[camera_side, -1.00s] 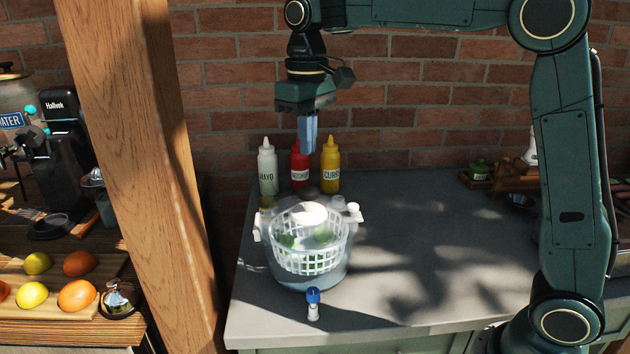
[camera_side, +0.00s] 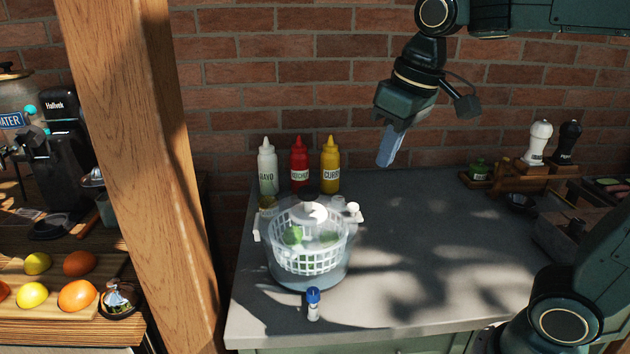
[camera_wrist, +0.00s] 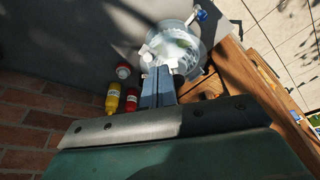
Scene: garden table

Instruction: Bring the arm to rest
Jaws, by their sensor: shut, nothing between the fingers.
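My gripper (camera_side: 386,162) is shut and empty. It hangs tilted in the air above the grey counter (camera_side: 440,270), right of the sauce bottles and in front of the brick wall. Its two blue-grey fingers lie together in the wrist view (camera_wrist: 158,80). Nothing touches it in the side view.
A salad spinner (camera_side: 308,240) with green pieces inside stands on the counter's left. Mayo (camera_side: 267,170), ketchup (camera_side: 299,168) and curry (camera_side: 330,168) bottles stand behind it, a small blue-capped bottle (camera_side: 313,306) in front. Shakers (camera_side: 538,142) stand at right. The counter's middle is clear.

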